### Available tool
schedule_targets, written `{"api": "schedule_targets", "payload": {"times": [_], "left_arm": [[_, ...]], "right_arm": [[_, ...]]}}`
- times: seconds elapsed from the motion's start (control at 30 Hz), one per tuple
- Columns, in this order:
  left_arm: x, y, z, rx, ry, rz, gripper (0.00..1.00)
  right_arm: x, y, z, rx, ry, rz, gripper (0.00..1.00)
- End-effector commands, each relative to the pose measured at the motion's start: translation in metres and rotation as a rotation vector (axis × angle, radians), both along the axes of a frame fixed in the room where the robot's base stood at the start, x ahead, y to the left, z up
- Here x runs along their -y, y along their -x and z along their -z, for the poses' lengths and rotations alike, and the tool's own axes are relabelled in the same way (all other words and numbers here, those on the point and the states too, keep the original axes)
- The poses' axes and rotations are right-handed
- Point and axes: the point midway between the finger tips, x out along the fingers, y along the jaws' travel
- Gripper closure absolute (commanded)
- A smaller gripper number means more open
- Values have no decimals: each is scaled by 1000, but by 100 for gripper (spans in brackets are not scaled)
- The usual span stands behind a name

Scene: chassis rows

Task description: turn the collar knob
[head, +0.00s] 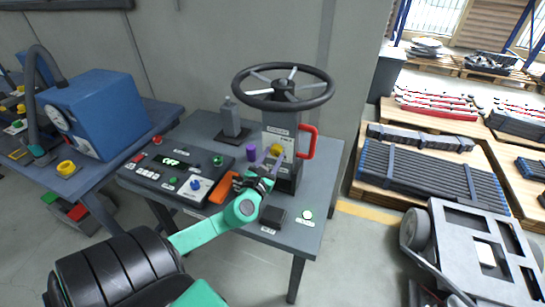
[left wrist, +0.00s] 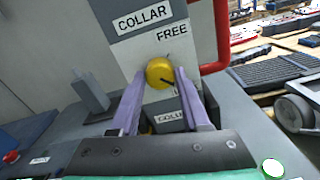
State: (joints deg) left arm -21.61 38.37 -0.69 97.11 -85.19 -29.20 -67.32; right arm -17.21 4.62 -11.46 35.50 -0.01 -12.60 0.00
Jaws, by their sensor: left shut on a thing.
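The collar knob (head: 277,149) is a round yellow knob on the front of the grey column (head: 281,123) under the steering wheel. It also shows in the left wrist view (left wrist: 160,71), with a dark pointer line slanting to the lower right. A COLLAR label (left wrist: 142,18) and the word FREE stand above it; lettering below is partly hidden. My left gripper (head: 268,157) reaches the column from the front. In the left wrist view its two purple fingers (left wrist: 160,80) are shut on the knob, one at each side. My right gripper is not in view.
A black steering wheel (head: 283,87) tops the column, and a red handle (head: 311,142) juts from its right side.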

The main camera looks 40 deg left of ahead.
Motion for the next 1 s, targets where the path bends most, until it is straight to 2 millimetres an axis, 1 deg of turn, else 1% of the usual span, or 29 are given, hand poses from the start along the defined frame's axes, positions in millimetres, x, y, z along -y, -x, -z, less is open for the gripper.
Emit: {"api": "schedule_targets", "payload": {"times": [0.17,0.37,0.57,1.0], "left_arm": [[0,0,1,10,27,-1,100],[0,0,3,39,115,1,100],[0,0,4,90,261,2,100],[-1,1,4,227,655,6,100]], "right_arm": [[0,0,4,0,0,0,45],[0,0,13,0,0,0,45],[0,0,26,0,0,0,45],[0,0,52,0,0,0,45]]}}
